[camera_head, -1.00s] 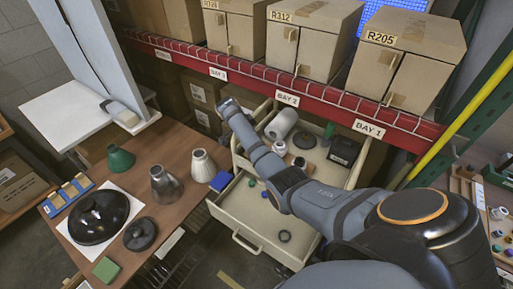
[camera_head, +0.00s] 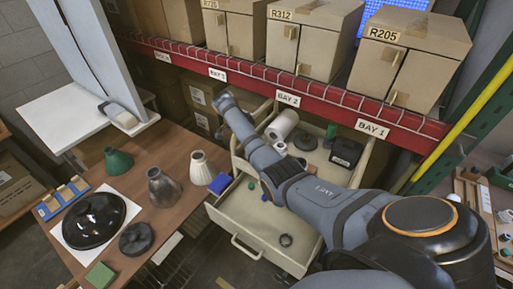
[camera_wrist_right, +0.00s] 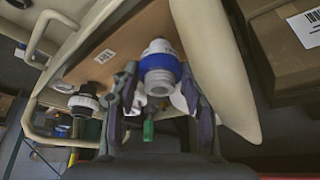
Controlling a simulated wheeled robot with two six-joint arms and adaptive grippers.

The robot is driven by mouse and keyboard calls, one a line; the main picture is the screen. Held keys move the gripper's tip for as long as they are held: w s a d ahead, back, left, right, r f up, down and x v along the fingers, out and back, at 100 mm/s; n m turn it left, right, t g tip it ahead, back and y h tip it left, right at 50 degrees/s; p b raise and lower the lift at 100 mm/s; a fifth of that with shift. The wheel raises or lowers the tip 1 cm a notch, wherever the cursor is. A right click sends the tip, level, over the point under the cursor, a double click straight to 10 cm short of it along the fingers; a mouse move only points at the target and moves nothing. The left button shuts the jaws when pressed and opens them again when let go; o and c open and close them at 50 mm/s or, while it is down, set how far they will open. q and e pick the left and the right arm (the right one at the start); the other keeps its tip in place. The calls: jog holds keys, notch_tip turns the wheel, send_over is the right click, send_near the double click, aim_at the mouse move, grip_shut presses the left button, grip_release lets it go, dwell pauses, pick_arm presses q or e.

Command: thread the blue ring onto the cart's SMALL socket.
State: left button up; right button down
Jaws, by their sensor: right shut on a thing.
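The blue ring (camera_wrist_right: 158,64) shows as a blue band around a white threaded socket (camera_wrist_right: 160,84) in the right wrist view. My right gripper (camera_wrist_right: 158,92) has one finger on each side of it and is shut on the ring. How far the ring sits along the socket I cannot tell. A second, black-and-white socket (camera_wrist_right: 84,102) is at the left, apart from the gripper. In the head view my right arm reaches over the cream cart (camera_head: 240,216), its far end (camera_head: 222,100) at the cart's back left; the ring is not visible there. My left gripper is out of view.
The cart's open drawer holds a dark ring (camera_head: 286,240) and small parts. Its top carries a white cylinder (camera_head: 281,125) and a black box (camera_head: 345,152). The brown table (camera_head: 185,215) with lamp parts is at the left. A red shelf (camera_head: 300,92) with cartons runs behind.

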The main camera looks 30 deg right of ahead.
jog(key=shift+s+a+f+m+g+b, duration=0.1)
jog(key=shift+f+m+g+b, duration=0.3)
jog(key=shift+m+b, duration=0.5)
jog(key=c, duration=0.6)
grip_release()
jog(key=shift+r, duration=0.35)
jog(key=shift+w+r, duration=0.2)
jog(key=shift+r, duration=0.15)
jog(key=v, duration=0.6)
jog(key=shift+a+r, duration=0.2)
jog(key=shift+r, duration=0.15)
